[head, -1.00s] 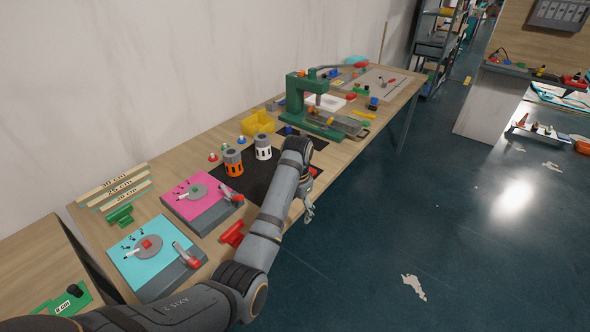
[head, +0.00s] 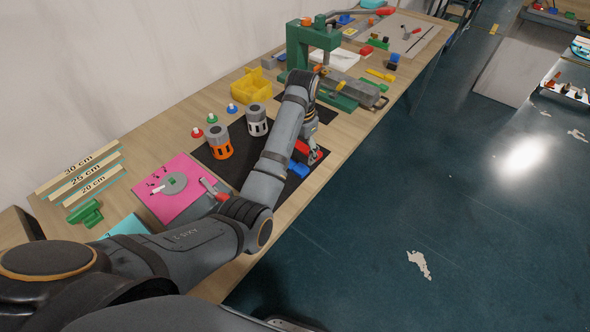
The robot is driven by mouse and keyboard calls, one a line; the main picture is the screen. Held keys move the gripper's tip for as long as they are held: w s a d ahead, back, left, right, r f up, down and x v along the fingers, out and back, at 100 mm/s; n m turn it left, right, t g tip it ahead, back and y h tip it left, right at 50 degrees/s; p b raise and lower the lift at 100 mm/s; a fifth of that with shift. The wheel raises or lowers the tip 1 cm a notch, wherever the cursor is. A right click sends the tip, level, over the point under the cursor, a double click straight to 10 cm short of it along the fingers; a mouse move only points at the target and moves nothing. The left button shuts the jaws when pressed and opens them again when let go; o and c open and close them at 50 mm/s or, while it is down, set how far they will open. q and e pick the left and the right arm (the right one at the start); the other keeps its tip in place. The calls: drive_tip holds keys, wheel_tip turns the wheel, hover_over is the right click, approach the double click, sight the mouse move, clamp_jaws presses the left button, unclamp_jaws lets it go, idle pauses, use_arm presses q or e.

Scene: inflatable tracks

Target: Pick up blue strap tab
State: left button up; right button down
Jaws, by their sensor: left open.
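A small blue piece (head: 299,169), which looks like the blue strap tab, lies near the front edge of the bench on the dark mat. My left gripper (head: 314,157) points down just right of it, close beside a red piece (head: 302,149). The gripper is open; its fingers are small in view and I cannot tell whether they touch either piece. My left arm covers part of the mat. My right gripper is out of view.
An orange-and-grey cylinder (head: 219,142) and a white-and-grey one (head: 257,120) stand on the dark mat (head: 238,170). A yellow bin (head: 251,85) and a green press (head: 298,46) stand behind. A pink board (head: 172,188) lies at left. Open floor lies right.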

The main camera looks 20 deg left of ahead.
sight(300, 169)
use_arm(q)
drive_tip(key=f, duration=0.2)
drive_tip(key=shift+w+a+f, duration=0.1)
drive_tip(key=shift+w+f, duration=0.15)
drive_tip(key=shift+f, duration=0.1)
drive_tip(key=f, duration=0.2)
drive_tip(key=f+p, duration=0.1)
drive_tip(key=shift+s+f+p, duration=0.3)
drive_tip(key=shift+s+f, duration=0.1)
drive_tip(key=shift+w+f, duration=0.15)
drive_tip(key=shift+f, duration=0.35)
drive_tip(key=c, duration=1.2)
drive_tip(key=shift+c, duration=0.2)
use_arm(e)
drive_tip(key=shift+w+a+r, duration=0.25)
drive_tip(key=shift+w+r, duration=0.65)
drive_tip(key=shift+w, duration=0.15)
use_arm(q)
drive_tip(key=shift+r, duration=0.15)
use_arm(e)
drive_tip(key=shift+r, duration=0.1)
